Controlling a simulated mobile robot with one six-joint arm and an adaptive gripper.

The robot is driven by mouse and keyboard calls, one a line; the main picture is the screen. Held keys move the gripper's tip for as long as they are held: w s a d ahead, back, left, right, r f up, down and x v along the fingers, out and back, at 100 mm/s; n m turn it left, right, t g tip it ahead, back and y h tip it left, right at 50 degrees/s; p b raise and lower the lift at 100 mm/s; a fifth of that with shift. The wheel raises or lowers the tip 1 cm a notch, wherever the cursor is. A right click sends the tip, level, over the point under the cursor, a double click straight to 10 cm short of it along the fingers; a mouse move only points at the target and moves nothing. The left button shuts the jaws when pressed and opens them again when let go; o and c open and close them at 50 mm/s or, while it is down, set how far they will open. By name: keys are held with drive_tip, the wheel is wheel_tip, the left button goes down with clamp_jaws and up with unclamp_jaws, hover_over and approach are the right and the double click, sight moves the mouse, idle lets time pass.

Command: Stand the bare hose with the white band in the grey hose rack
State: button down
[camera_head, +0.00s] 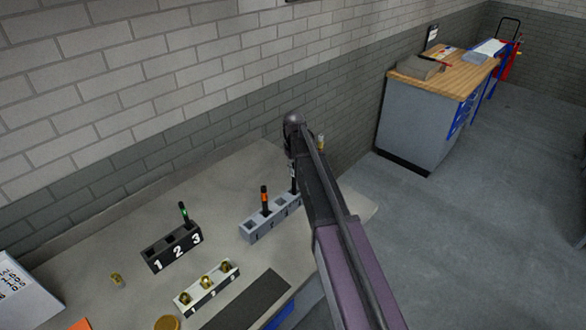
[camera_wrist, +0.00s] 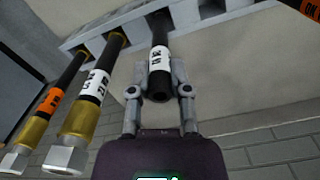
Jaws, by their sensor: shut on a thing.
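My gripper (camera_wrist: 158,80) is shut on a bare black hose (camera_wrist: 159,90) with a white band (camera_wrist: 159,58) in the wrist view. The hose has no metal fitting on the end that shows. Its far end meets a slot of the grey hose rack (camera_wrist: 193,14); how deep it sits cannot be told. The rack also shows in the head view (camera_head: 262,234) on the bench, where my arm hides most of the gripper. A bare orange-banded hose (camera_head: 264,198) stands in the rack.
Beside the held hose are a white-banded hose with a brass fitting (camera_wrist: 88,100) and an orange-banded one with a brass fitting (camera_wrist: 45,110). A tray of brass fittings (camera_head: 207,288) stands in front.

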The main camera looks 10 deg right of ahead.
drive_tip(key=shift+f+b, duration=0.45)
drive_tip(key=shift+f, duration=0.15)
drive_tip(key=shift+c, duration=2.4)
unclamp_jaws()
drive_tip(key=s+f+m+b, duration=0.1)
drive_tip(key=s+f+b, duration=0.1)
drive_tip(key=s, duration=1.2)
drive_tip(key=s+f+m+b, duration=0.2)
drive_tip(key=s, duration=1.3)
drive_tip(key=shift+a+f+m+b, duration=0.15)
drive_tip(key=shift+f+m+b, duration=0.15)
drive_tip(key=shift+f+b, duration=0.1)
